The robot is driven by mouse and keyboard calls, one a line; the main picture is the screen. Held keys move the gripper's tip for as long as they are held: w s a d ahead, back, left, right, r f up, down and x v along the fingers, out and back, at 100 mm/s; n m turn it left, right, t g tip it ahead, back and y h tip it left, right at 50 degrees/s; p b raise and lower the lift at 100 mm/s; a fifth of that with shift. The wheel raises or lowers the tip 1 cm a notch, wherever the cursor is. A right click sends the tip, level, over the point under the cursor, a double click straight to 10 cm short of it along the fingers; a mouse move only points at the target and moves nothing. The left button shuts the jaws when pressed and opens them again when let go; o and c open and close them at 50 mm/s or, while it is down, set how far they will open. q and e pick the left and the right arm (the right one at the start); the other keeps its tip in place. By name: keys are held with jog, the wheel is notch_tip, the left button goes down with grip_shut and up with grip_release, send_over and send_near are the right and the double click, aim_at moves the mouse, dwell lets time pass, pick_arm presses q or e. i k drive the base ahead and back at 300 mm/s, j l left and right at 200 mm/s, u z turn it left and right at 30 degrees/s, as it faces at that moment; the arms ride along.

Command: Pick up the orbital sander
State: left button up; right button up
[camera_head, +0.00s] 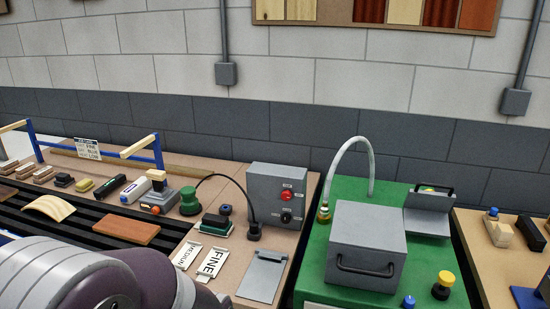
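A green tool with a round body (190,203), which looks like the orbital sander, stands on the brown bench left of the grey control box. A black cord arches from it to a black fitting (253,231) in front of the box. My own purple-grey arm fills the lower left and hides part of the bench. Neither of my grippers shows.
The grey control box (278,193) has a red light. A green table (316,284) with a grey handled box (367,245) stands to the right.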

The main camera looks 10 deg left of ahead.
aim_at(190, 207)
jog(key=j+u, duration=0.1)
jog(key=u, duration=0.4)
jog(key=j+u, duration=0.15)
jog(key=u, duration=0.3)
jog(key=j+u, duration=0.1)
jog(key=u, duration=0.4)
